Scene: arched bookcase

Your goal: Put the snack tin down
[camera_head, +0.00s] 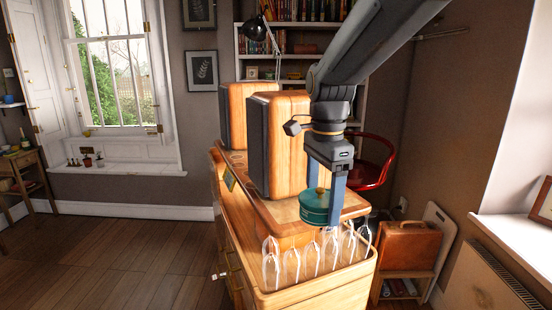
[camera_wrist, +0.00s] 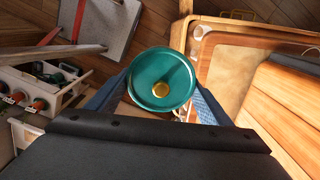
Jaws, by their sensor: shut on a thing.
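The snack tin (camera_head: 314,208) is a round teal tin with a lid. In the wrist view the tin (camera_wrist: 174,66) is seen from above, upright-looking, with a gold knob in the middle of its lid. My gripper (camera_head: 323,206) points down and is shut on the tin, one blue finger on each side. In the head view the tin appears in front of the right end of the wooden cabinet top (camera_head: 277,210).
Several upside-down stemmed glasses (camera_head: 292,264) line the cabinet's lower front ledge, close below the tin. Two wooden speakers (camera_head: 290,140) stand on the cabinet to the left. A red chair (camera_head: 372,172) and a brown case (camera_head: 408,245) are at the right. Floor at left is clear.

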